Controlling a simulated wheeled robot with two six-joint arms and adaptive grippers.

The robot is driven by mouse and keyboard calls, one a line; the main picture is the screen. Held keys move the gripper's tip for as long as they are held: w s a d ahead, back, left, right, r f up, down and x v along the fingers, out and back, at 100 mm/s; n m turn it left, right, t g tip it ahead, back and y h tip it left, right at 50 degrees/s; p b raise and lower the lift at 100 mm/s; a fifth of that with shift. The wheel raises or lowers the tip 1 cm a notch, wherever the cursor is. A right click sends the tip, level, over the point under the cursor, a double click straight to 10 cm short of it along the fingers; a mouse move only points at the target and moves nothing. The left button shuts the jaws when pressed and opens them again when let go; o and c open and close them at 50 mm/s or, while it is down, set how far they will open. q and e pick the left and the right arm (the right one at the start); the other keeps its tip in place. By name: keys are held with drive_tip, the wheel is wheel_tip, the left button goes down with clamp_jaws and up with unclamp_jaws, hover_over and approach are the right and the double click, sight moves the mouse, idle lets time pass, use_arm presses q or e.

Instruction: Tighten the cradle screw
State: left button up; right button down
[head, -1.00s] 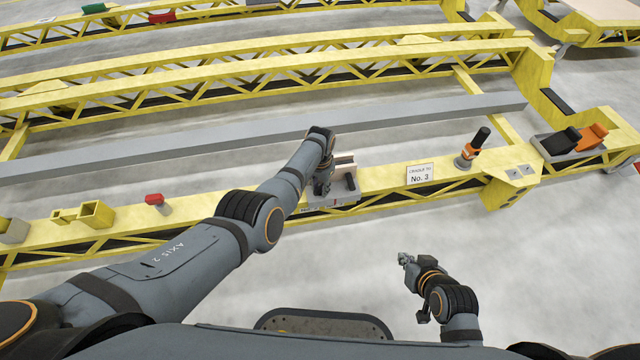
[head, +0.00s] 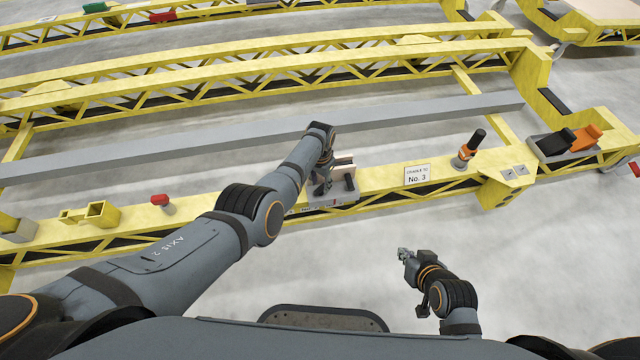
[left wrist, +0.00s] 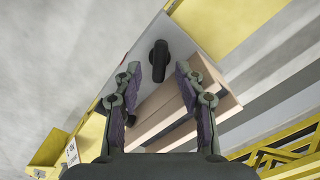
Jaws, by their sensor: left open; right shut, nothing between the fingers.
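The cradle, with a grey base plate (head: 338,198) and pale wood-coloured blocks (left wrist: 172,105), sits on the near yellow rail. A black screw knob (left wrist: 159,62) stands on its plate; it also shows in the head view (head: 349,183). My left gripper (left wrist: 158,75) is open over the cradle, its fingers on either side of the knob in the wrist picture. I cannot tell whether they touch it or how deep they reach. A second dark knob near the left finger is partly hidden. My right gripper (head: 403,253) is shut and empty, over the floor in front of the rail.
On the near rail stand a sign reading No. 3 (head: 417,175), an orange and black tool (head: 468,149), a red-topped piece (head: 160,200) and a yellow bracket (head: 100,213). A long grey beam (head: 220,136) lies behind. The floor in front is clear.

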wheel_tip(320, 180, up, 7)
drive_tip(key=p, duration=0.7)
